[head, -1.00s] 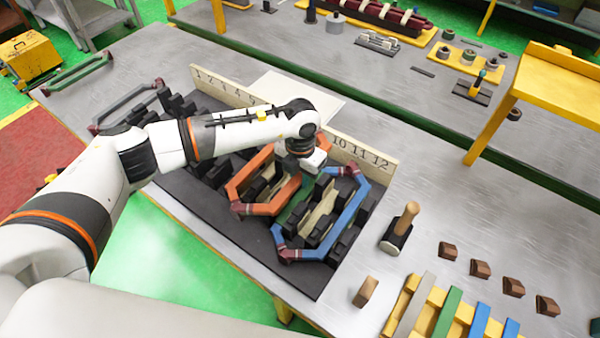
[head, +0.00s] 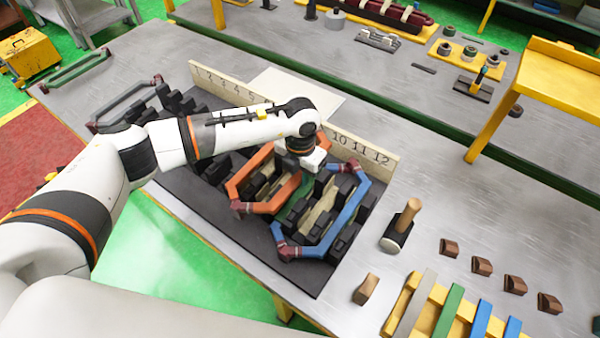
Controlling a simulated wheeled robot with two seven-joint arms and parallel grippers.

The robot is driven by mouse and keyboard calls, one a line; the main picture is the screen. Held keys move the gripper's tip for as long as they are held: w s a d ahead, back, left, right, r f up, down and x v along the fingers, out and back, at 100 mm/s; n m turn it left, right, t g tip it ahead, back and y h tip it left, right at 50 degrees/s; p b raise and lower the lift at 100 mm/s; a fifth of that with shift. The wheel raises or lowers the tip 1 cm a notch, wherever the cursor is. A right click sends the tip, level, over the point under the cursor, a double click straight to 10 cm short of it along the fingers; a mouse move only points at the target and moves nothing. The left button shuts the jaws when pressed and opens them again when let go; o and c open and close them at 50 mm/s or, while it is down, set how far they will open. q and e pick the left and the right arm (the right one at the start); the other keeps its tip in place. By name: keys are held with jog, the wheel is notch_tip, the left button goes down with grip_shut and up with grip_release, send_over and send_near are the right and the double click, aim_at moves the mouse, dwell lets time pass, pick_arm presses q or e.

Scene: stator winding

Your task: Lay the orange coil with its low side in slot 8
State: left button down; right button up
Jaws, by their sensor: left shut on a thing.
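The orange coil (head: 262,207) is a six-sided loop with dark red wrapped ends. It lies over the black stator teeth in the middle of the block, its near end low over the front. My left gripper (head: 312,161) is over the coil's far right part, shut on it; its fingertips are mostly hidden by its body. The numbered board (head: 365,152) stands behind the slots. My arm covers its middle numbers, including 8, so I cannot tell which slot each coil side is in. My right gripper is out of view.
A blue coil (head: 345,222) lies over the teeth just right of the orange one. A grey coil (head: 125,101) and a green coil (head: 75,70) are at the left. A mallet (head: 396,238), brown wedges and a yellow rack (head: 402,297) stand to the right.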

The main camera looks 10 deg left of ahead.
aim_at(300, 193)
pick_arm(q)
jog(key=shift+f+b, duration=2.4)
jog(key=shift+f, duration=0.35)
jog(key=shift+s+f, duration=0.15)
jog(key=shift+f, duration=0.05)
jog(key=c, duration=1.2)
grip_release()
jog(key=shift+o, duration=0.3)
jog(key=shift+r, duration=0.2)
jog(key=shift+r+p, duration=0.3)
jog(key=shift+r, duration=0.35)
jog(key=shift+r, duration=0.1)
